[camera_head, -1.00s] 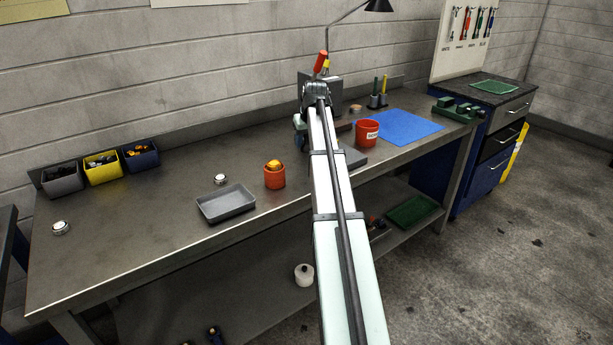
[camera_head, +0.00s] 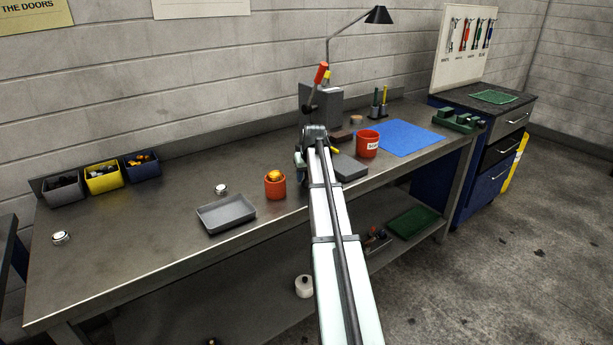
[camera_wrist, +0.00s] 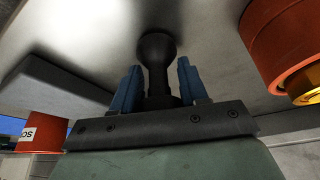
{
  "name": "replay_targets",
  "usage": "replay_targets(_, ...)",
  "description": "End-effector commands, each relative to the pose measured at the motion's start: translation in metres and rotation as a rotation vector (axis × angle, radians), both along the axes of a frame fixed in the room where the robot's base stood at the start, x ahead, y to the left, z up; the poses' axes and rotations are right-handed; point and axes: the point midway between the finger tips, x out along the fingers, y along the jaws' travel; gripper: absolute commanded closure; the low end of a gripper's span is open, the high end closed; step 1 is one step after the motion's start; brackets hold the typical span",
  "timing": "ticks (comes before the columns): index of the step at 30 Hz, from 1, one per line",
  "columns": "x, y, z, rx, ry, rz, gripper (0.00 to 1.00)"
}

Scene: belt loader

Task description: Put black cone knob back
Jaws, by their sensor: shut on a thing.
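The black cone knob (camera_wrist: 157,48) is between the two blue fingers of my gripper (camera_wrist: 158,70) in the wrist view. The fingers are shut on its narrower part, and its rounded wide end points away from the palm toward the grey bench surface. A dark shadow lies beside that end; I cannot tell whether it touches the surface. In the head view my arm covers the knob and the fingers, near the grey machine (camera_head: 325,103) with a red-tipped lever (camera_head: 321,72).
An orange cup (camera_head: 275,188) with a yellow thing in it, also in the wrist view (camera_wrist: 275,45), stands close by. A grey tray (camera_head: 226,214), a grey plate (camera_head: 349,168), a red labelled cup (camera_head: 367,145) and a blue mat (camera_head: 408,138) lie around.

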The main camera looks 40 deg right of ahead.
Motion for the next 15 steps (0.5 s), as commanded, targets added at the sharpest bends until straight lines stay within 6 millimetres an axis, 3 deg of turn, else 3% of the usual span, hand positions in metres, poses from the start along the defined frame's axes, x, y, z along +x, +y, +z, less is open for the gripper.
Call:
replay_targets(12, 0.0002, -0.0001, -0.0046, 0.0, -0.001, 0.0, 0.89)
replay_targets(13, 0.0002, -0.0001, -0.0049, 0.0, -0.001, 0.0, 0.56)
replay_targets(15, 0.0003, -0.0001, -0.0046, 0.0, -0.001, 0.0, 0.49)
